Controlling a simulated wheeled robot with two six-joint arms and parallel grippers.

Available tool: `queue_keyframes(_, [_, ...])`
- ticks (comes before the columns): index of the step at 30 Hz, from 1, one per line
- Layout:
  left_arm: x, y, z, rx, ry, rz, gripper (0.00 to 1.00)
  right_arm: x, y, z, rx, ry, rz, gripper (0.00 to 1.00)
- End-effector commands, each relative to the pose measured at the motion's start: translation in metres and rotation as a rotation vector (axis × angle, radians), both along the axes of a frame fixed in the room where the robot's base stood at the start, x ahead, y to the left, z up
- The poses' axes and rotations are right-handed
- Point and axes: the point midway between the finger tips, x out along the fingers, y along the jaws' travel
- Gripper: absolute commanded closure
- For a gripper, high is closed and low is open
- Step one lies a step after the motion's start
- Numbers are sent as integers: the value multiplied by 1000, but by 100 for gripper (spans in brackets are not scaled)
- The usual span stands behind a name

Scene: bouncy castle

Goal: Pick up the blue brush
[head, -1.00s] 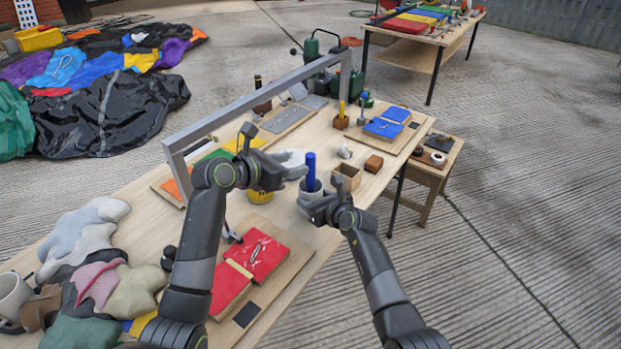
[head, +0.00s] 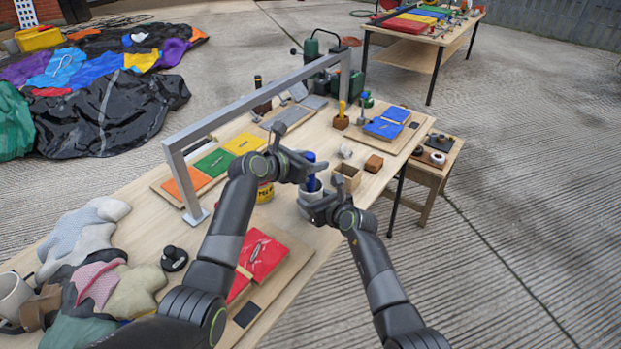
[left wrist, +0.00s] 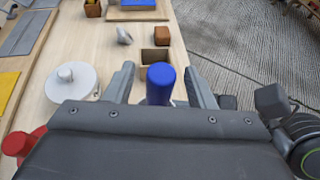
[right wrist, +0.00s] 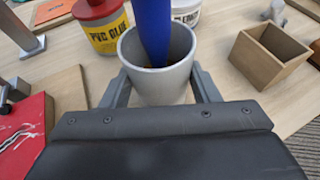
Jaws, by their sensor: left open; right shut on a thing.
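The blue brush (head: 311,172) stands handle up in a grey cup (head: 308,195). My right gripper (head: 316,200) is shut on the cup; in the right wrist view its fingers sit on both sides of the cup (right wrist: 158,82), with the blue handle (right wrist: 153,30) rising out of it. My left gripper (head: 311,170) is open at the handle. In the left wrist view the blue handle (left wrist: 160,84) stands between the two spread fingers, with a gap showing on each side. The brush's lower end is hidden inside the cup.
A small open wooden box (right wrist: 268,55) is to the right. A grey metal frame (head: 250,97) spans the table.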

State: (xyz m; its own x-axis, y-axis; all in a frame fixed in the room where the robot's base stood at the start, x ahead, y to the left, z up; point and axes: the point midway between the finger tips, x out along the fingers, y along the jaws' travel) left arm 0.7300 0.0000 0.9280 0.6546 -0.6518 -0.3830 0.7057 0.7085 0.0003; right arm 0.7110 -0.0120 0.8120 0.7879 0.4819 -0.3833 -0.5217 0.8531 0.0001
Motion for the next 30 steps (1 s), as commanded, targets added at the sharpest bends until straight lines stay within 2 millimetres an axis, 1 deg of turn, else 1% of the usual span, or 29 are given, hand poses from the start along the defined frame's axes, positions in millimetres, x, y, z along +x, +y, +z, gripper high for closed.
queue_keyframes(6, [0, 0, 0, 0, 0, 0, 50, 0, 0, 0, 0, 0, 0, 71])
queue_keyframes(7, [0, 0, 0, 0, 0, 0, 52, 0, 0, 0, 0, 0, 0, 71])
queue_keyframes(18, [0, 0, 0, 0, 0, 0, 100, 0, 0, 0, 0, 0, 0, 71])
queue_keyframes(26, [0, 0, 0, 0, 0, 0, 100, 0, 0, 0, 0, 0, 0, 71])
queue_keyframes(28, [0, 0, 2, 0, -1, 0, 100, 0, 0, 0, 0, 0, 0, 71])
queue_keyframes(30, [1, 0, 9, 0, -4, -1, 100, 0, 0, 0, 0, 0, 0, 71])
